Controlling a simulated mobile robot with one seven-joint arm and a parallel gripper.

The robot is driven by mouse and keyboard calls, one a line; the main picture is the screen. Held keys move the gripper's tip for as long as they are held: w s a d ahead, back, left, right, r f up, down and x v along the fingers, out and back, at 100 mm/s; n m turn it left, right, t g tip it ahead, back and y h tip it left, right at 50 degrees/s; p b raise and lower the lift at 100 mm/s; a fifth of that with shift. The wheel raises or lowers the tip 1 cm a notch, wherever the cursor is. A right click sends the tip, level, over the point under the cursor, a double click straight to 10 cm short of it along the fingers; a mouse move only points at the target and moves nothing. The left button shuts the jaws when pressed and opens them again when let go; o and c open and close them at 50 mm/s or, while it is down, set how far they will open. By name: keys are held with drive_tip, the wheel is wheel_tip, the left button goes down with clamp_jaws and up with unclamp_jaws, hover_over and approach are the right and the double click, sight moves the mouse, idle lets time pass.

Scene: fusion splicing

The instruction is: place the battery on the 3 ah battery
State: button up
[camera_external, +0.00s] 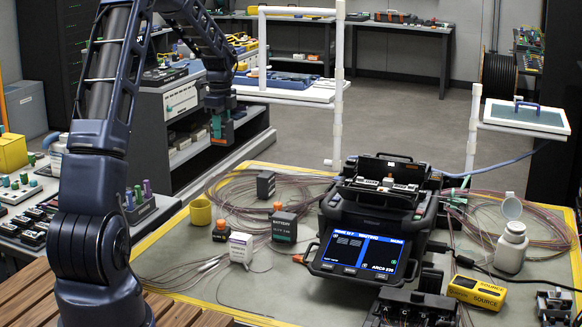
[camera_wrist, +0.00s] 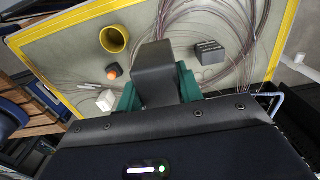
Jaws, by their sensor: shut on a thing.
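My gripper (camera_external: 221,112) is high over the back left of the work mat, fingers down. Another dark battery (camera_external: 284,228) stands upright on the mat, lettered BATTERY, with an orange top. It is below and right of my gripper; I cannot read a 3 Ah mark on it. A plain dark block (camera_external: 266,185) stands behind it, also seen in the wrist view (camera_wrist: 210,52).
A yellow cup (camera_external: 200,211), an orange-topped item (camera_external: 220,231) and a white box (camera_external: 241,248) stand near the upright battery. The fusion splicer (camera_external: 365,235) is to its right. Loose fibre coils (camera_external: 225,187) lie across the mat (camera_external: 185,255). A white bottle (camera_external: 511,248) is at the right.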

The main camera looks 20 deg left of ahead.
drive_tip(key=s+d+r, duration=0.2)
drive_tip(key=d, duration=0.4)
drive_tip(key=s+d+r, duration=0.2)
drive_tip(key=d, duration=0.5)
wheel_tip(320, 180, up, 3)
hover_over(284, 215)
wheel_tip(284, 215, down, 20)
drive_tip(key=shift+d+r, duration=0.1)
drive_tip(key=o, duration=1.2)
drive_tip(key=shift+c, duration=0.2)
